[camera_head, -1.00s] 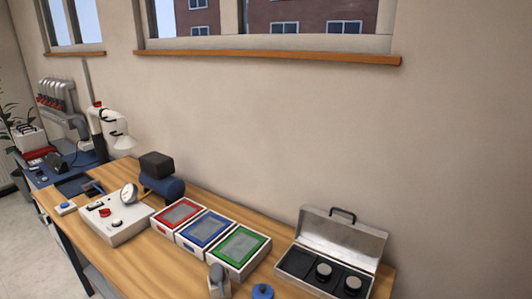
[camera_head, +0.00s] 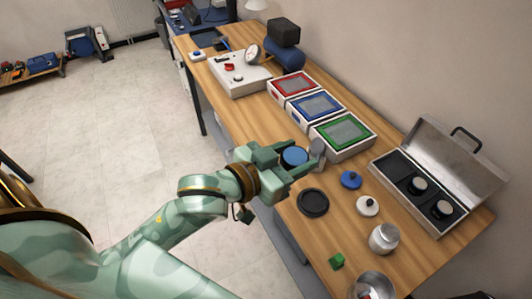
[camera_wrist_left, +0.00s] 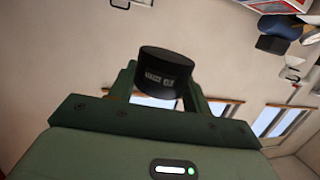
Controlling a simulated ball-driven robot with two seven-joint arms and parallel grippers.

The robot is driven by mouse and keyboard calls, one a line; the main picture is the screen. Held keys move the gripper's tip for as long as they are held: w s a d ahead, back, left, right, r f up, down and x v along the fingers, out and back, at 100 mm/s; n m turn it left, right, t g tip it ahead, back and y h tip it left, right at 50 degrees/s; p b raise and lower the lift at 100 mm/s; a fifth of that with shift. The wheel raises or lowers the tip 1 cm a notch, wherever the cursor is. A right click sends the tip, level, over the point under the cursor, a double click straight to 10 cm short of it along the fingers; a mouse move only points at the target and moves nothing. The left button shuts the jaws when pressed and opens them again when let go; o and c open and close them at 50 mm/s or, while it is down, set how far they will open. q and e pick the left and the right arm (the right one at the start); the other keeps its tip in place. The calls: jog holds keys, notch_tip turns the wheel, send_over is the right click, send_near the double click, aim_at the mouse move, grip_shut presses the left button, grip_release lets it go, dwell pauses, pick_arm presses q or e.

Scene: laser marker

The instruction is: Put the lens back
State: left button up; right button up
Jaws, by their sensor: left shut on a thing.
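My left gripper (camera_head: 296,158) is shut on a lens (camera_head: 293,156), a short dark cylinder with a blue top, held over the front edge of the bench. In the left wrist view the lens (camera_wrist_left: 165,70) is black with a small pale label, between the fingers. An open metal case (camera_head: 462,222) stands at the right of the bench, its lid up at the back. Its dark foam holds two lenses, a middle one (camera_head: 418,185) and a front one (camera_head: 441,209). The foam's far part (camera_head: 394,166) holds no lens. My right gripper is out of view.
A grey upright piece (camera_head: 317,151) stands just beyond the left fingers.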

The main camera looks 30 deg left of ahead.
pick_arm(q)
jog(key=w+d+r+m+g+h, duration=0.1)
jog(key=w+d+m+g+h, duration=0.1)
jog(key=d, duration=0.3)
jog(key=w+d+r+m+g+h, duration=0.2)
jog(key=d+m+g+h, duration=0.3)
jog(key=d, duration=0.1)
jog(key=shift+w+d+m+h, duration=0.15)
jog(key=shift+w+m+h, duration=0.15)
jog(key=shift+w, duration=0.05)
